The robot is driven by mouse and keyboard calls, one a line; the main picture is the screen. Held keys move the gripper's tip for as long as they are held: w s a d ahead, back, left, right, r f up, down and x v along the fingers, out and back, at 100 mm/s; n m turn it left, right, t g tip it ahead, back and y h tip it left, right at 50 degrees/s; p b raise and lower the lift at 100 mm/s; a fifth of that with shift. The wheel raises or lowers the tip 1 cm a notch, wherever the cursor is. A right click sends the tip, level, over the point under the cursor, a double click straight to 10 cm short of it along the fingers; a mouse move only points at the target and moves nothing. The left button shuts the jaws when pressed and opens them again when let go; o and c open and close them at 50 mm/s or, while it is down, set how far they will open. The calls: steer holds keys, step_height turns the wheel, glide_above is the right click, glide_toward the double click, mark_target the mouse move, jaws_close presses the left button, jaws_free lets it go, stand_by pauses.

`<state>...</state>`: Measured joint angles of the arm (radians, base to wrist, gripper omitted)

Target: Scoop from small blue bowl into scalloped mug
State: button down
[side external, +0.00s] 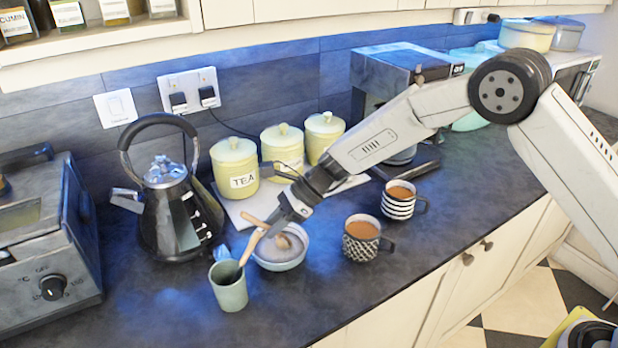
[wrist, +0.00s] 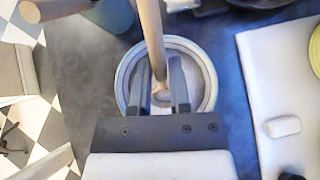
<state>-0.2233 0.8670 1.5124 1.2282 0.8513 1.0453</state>
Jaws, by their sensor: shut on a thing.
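The small pale blue bowl (side external: 283,266) stands on the dark worktop and holds pale contents. It also shows in the wrist view (wrist: 123,84), below my fingers. My gripper (side external: 272,228) is shut on a wooden scoop (side external: 263,225), just above the bowl. In the wrist view, the wooden handle (wrist: 150,35) runs up from between my fingers (wrist: 162,98). The scoop's working end is partly hidden by the fingers, so I cannot tell how full it is. The scalloped mug (side external: 360,250), black and white with brown drink, stands upright to the right of the bowl.
A striped mug (side external: 397,208) stands behind the scalloped mug. A kettle (side external: 170,215) and yellow canisters (side external: 233,167) are behind. The worktop's front edge is near the mugs.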

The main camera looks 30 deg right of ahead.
mark_target(251, 215)
steer(key=shift+d+f, duration=0.1)
steer(key=shift+f, duration=0.15)
steer(key=shift+a+f+g+h, duration=0.15)
steer(key=shift+f+h, duration=0.25)
steer(key=shift+h, duration=0.6)
steer(key=shift+a+f+g+h, duration=0.15)
steer(key=shift+f+h, duration=0.2)
steer(key=shift+h, duration=0.65)
steer(key=shift+a+r+h, duration=0.2)
steer(key=shift+r+h, duration=0.3)
steer(key=shift+r, duration=0.75)
steer(key=shift+w+a+r+g+h, duration=0.15)
steer(key=shift+a+r+g+h, duration=0.1)
steer(key=shift+a+h, duration=0.4)
steer(key=shift+w+a+r+g+h, duration=0.15)
steer(key=shift+a+r+h, duration=0.2)
steer(key=shift+h, duration=0.5)
steer(key=shift+w+a+r+h, duration=0.1)
steer(key=shift+a+r+h, duration=0.65)
steer(key=shift+r, duration=0.25)
steer(key=shift+a+r, duration=0.1)
